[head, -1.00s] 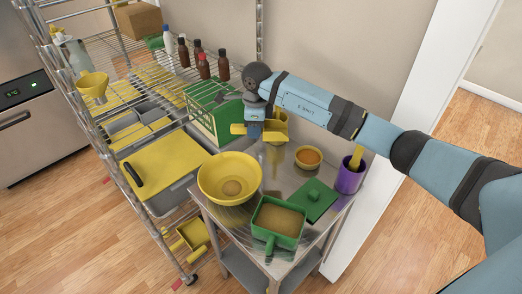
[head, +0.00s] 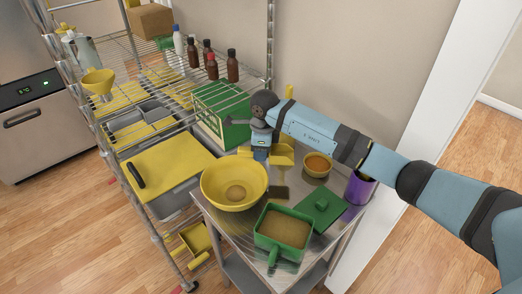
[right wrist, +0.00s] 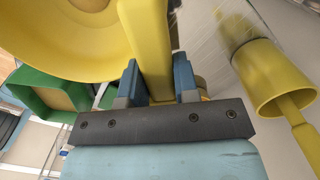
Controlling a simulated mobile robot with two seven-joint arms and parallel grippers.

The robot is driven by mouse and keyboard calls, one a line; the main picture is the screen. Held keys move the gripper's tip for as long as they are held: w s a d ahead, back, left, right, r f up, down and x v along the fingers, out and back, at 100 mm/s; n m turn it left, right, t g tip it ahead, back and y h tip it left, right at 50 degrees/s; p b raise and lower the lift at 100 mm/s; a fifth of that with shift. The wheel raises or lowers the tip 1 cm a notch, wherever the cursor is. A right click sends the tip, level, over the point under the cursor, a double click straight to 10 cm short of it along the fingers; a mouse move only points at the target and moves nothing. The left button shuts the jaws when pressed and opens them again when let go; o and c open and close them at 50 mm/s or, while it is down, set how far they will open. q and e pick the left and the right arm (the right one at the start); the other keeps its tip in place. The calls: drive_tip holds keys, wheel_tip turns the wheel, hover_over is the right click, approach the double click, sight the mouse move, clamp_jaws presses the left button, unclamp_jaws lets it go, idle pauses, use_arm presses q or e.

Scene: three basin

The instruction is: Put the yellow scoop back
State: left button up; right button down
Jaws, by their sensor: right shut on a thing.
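My right gripper (head: 260,155) is shut on a yellow piece that I take to be the yellow scoop (head: 245,151). It is behind the large yellow bowl (head: 222,196). In the right wrist view, the scoop's flat yellow bar (right wrist: 150,50) stands between the fingers, right beside the bowl's rim (right wrist: 100,68). The scoop's far end is hidden. A separate flared yellow piece with brown below it (head: 281,156) is right of the gripper; it also shows in the right wrist view (right wrist: 272,78). My left gripper is out of view.
A green container (head: 282,247), green lid (head: 322,212), small yellow bowl (head: 318,174) and purple cup (head: 361,189) crowd the steel table. A green rack (head: 222,112) is behind. Another yellow scoop-like thing (head: 196,238) lies low at the left.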

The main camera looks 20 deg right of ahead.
drive_tip(key=shift+w+d+f+b, duration=0.1)
drive_tip(key=shift+f+b, duration=0.2)
drive_tip(key=shift+f, duration=0.3)
drive_tip(key=shift+r, duration=0.1)
drive_tip(key=c, duration=0.9)
unclamp_jaws()
drive_tip(key=shift+o, duration=0.2)
drive_tip(key=shift+r+p, duration=0.4)
wheel_tip(320, 180, up, 12)
drive_tip(key=p, duration=0.6)
drive_tip(key=shift+s+d+r, duration=0.2)
drive_tip(key=shift+d, duration=0.1)
